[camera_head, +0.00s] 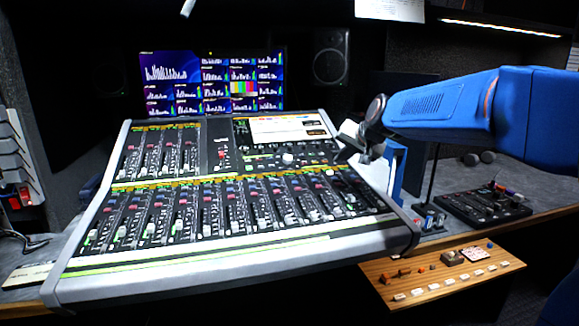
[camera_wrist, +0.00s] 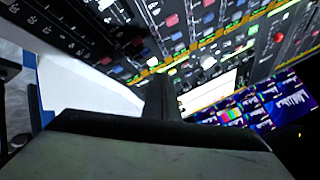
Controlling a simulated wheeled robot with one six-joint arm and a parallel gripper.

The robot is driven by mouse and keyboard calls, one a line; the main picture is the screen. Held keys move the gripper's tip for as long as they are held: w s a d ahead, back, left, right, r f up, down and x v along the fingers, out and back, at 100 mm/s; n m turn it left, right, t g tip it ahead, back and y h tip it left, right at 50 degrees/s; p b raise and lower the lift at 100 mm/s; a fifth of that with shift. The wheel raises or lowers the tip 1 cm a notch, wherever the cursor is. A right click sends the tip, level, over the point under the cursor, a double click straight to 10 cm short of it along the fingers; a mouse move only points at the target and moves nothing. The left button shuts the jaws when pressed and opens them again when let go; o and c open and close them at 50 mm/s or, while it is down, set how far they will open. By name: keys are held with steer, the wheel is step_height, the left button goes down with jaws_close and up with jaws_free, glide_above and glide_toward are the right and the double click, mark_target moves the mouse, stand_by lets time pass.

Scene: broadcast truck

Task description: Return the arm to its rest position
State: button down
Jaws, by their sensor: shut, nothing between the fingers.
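My blue arm (camera_head: 440,105) reaches in from the right side of the head view. My gripper (camera_head: 345,152) is at its end, over the upper right part of the mixing console (camera_head: 225,255). It is shut with nothing in it. In the wrist view my gripper (camera_wrist: 160,95) shows as a dark shape pointing at the console's rows of knobs (camera_wrist: 165,40). I cannot tell whether the fingertips touch the console surface.
A lit monitor (camera_head: 210,82) and a speaker (camera_head: 330,57) stand behind the console. A smaller black control panel (camera_head: 485,205) lies on the desk at right. A wooden shelf with switches (camera_head: 440,275) juts out at front right. A shelf edge with a light strip (camera_head: 500,27) hangs above.

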steer(key=s+d+f, duration=0.1)
steer(key=s+f, duration=0.1)
steer(key=s, duration=0.5)
steer(key=s+d+f+n+g, duration=0.1)
steer(key=s+f, duration=0.1)
steer(key=s, duration=0.6)
steer(key=s+d+f+n+g+h, duration=0.1)
steer(key=s+f, duration=0.1)
steer(key=s, duration=0.5)
steer(key=shift+s+d, duration=0.2)
steer(key=shift+s, duration=0.15)
steer(key=s+d+f+n+g, duration=0.1)
steer(key=s+f, duration=0.3)
steer(key=s, duration=0.3)
steer(key=s+d+f+g+h, duration=0.1)
steer(key=s+f, duration=0.3)
steer(key=s, duration=0.4)
steer(key=s+d+f+n+h, duration=0.1)
steer(key=s+d+f, duration=0.1)
steer(key=s+f, duration=0.3)
steer(key=s, duration=0.3)
steer(key=shift+d+n+g, duration=0.3)
steer(key=shift+g, duration=0.1)
